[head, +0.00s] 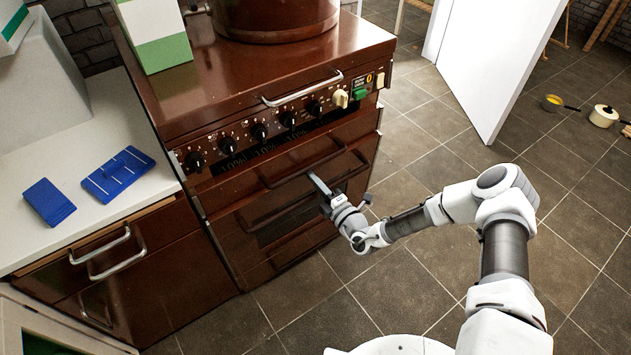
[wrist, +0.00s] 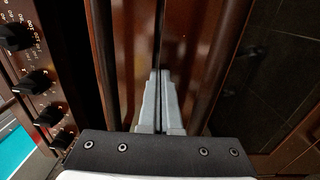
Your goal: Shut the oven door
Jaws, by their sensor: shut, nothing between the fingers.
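The oven (head: 285,185) is a glossy dark brown cooker with a row of black knobs across its front. Its door (head: 225,225) lies under the knob panel and has a dark window and a brown bar handle (head: 300,170). The door looks shut or nearly shut; I cannot tell whether a gap remains. My gripper (head: 316,181) is shut and empty, in front of the upper door just below the handle. In the wrist view, the closed fingers (wrist: 160,85) point at the glossy brown front; contact cannot be told.
A large brown pot (head: 275,20) and a green-and-white box (head: 158,35) stand on top of the cooker. A white counter (head: 110,225) with blue items is at the left. A white door panel (head: 490,60) stands at the back right. The tiled floor (head: 405,290) beside the cooker is clear.

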